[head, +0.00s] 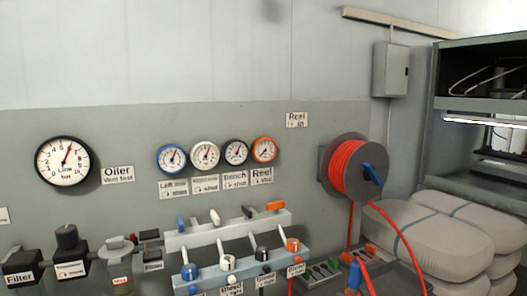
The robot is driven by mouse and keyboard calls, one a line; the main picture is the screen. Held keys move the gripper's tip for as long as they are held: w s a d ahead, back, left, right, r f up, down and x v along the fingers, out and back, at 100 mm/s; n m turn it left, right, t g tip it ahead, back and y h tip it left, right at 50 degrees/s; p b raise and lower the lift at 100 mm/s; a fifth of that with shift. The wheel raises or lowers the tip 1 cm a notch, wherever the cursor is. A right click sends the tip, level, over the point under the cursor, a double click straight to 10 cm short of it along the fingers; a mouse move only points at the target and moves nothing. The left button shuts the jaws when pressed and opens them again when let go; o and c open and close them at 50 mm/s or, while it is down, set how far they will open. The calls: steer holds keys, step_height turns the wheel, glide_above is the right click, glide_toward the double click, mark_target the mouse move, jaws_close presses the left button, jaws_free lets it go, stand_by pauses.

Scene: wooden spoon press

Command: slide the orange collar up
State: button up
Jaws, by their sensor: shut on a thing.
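A row of valves stands on a grey manifold (232,266) at the bottom centre. The rightmost front valve carries an orange piece (293,245), which looks like the orange collar, low on its stem by the manifold face. The front valves to its left have black, white and blue pieces. An orange lever (275,206) sits on the rear rail above. My gripper is not in view, so what it holds is hidden from me.
Several gauges (205,155) hang on the wall above. A red hose reel (352,166) is to the right, its hose hanging down past the manifold's right end. Grey sacks (440,235) are stacked at right. Filter units (70,252) stand at lower left.

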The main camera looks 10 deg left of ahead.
steer(key=shift+r+p, duration=0.65)
steer(key=shift+r, duration=0.1)
stand_by(0.9)
steer(key=o, duration=1.9)
steer(key=shift+p+v, duration=1.2)
steer(key=shift+v, duration=3.35)
